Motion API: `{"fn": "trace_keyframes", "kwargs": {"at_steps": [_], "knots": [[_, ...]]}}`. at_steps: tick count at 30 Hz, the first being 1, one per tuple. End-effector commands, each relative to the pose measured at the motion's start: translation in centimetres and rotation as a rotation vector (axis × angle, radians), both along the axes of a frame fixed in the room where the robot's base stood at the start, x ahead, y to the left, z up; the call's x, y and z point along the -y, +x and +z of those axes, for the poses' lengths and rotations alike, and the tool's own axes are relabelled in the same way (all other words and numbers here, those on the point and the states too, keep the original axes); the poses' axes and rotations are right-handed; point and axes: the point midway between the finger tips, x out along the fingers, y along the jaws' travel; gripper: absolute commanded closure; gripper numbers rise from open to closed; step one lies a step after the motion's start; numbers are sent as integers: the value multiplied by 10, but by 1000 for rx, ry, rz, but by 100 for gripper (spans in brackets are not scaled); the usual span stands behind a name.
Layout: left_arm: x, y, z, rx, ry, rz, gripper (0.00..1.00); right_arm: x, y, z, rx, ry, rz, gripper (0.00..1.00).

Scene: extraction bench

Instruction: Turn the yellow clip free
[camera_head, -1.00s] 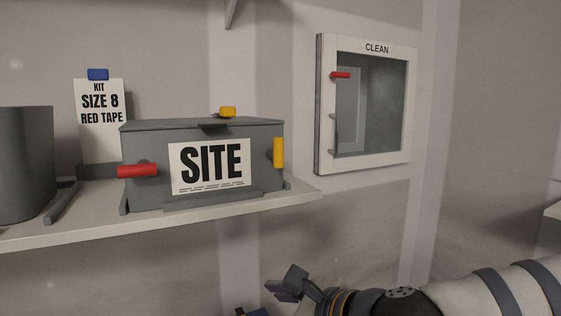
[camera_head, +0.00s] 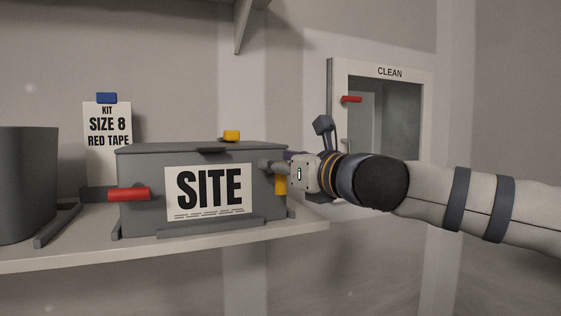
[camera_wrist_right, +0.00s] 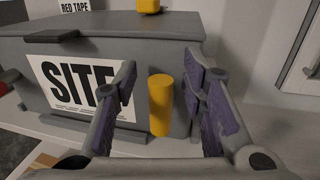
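The yellow clip (camera_head: 280,184) is an upright bar at the right end of the grey box (camera_head: 140,213) with the SITE label (camera_head: 209,192). My right gripper (camera_head: 285,161) is at that end of the box and partly covers the clip's upper part in the head view. In the right wrist view, the clip (camera_wrist_right: 161,104) stands upright between the two spread fingers of my right gripper (camera_wrist_right: 161,72), with visible gaps on both sides. The gripper is open and holds nothing. My left gripper is not in view.
A red clip (camera_head: 129,194) is on the box's left end and a yellow knob (camera_head: 231,136) on top. The box stands on a shelf (camera_head: 60,258) with a grey bin (camera_head: 26,185) at left. A CLEAN cabinet (camera_head: 425,110) is on the wall behind my right arm.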

Motion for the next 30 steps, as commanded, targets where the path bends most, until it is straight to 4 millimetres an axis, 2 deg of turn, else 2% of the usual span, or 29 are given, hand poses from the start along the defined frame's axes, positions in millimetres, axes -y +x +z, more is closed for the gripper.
{"fn": "trace_keyframes", "kwargs": {"at_steps": [7,8,12,13,23,30], "knots": [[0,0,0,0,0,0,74,-1,2,-1,0,-1,0,62],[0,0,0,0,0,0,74,-1,2,-1,0,-1,0,67],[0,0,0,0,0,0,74,-1,2,-1,0,-1,0,98],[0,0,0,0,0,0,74,-1,1,-1,0,-1,0,100],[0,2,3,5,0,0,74,-2,1,1,10,-24,0,100],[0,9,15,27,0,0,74,-6,-2,4,60,-140,-1,100]]}}
